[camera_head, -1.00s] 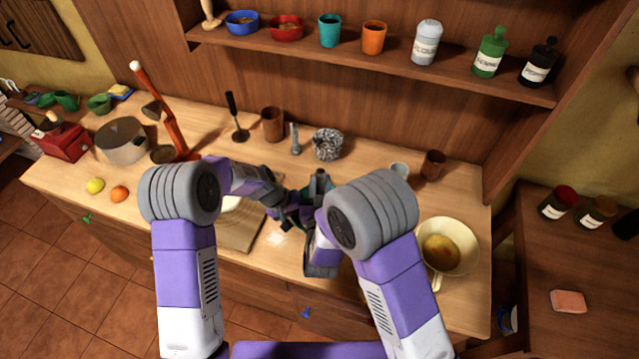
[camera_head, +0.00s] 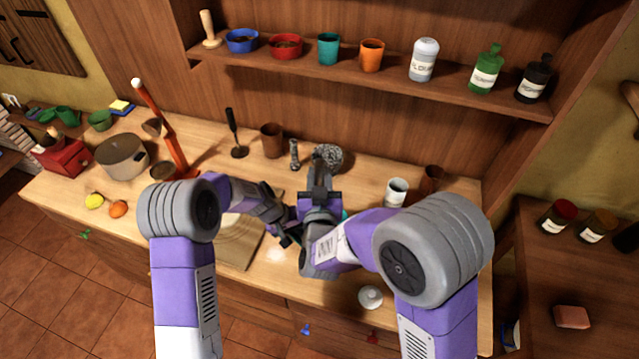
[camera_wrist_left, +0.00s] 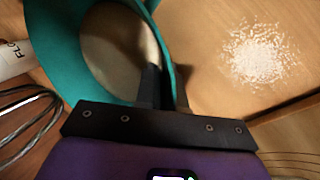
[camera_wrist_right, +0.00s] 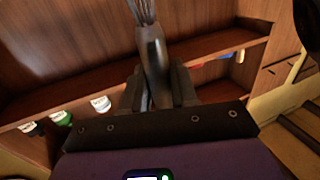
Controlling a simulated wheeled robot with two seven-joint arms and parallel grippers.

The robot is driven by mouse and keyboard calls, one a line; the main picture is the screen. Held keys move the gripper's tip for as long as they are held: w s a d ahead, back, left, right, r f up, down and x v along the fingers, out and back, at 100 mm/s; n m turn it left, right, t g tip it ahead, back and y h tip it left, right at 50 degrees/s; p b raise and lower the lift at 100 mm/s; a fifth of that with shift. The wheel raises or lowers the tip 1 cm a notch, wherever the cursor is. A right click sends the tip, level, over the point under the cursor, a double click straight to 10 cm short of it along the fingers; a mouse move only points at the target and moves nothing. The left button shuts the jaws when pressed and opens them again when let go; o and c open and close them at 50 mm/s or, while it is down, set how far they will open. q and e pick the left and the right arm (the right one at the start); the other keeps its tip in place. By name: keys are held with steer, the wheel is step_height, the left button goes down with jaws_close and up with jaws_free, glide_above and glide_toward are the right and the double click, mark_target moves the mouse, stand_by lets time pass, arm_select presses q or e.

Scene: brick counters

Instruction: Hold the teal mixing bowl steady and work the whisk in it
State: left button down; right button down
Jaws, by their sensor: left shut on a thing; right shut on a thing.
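The teal mixing bowl (camera_wrist_left: 66,52) fills the upper left of the left wrist view, its pale inside visible. In the head view only a teal sliver (camera_head: 346,213) shows; my arms hide the rest. My left gripper (camera_wrist_left: 165,88) is shut on the bowl's rim; it also shows in the head view (camera_head: 286,226). My right gripper (camera_wrist_right: 158,88) is shut on the whisk's grey handle (camera_wrist_right: 152,52), whose wires extend away from the jaws. Wire loops (camera_wrist_left: 32,112) show outside the bowl's rim in the left wrist view. The right gripper (camera_head: 320,182) is near the bowl.
White powder (camera_wrist_left: 257,55) lies on the counter beside the bowl. A labelled white jar (camera_head: 397,192) and a brown cup (camera_head: 431,180) stand to the right. A board (camera_head: 240,248) lies left of the bowl.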

steer(key=shift+r, duration=0.1)
stand_by(0.3)
arm_select(q)
steer(key=c, duration=1.2)
jaws_free()
steer(key=shift+o, duration=0.2)
steer(key=shift+r, duration=0.1)
steer(key=v, duration=1.2)
steer(key=shift+s, duration=0.1)
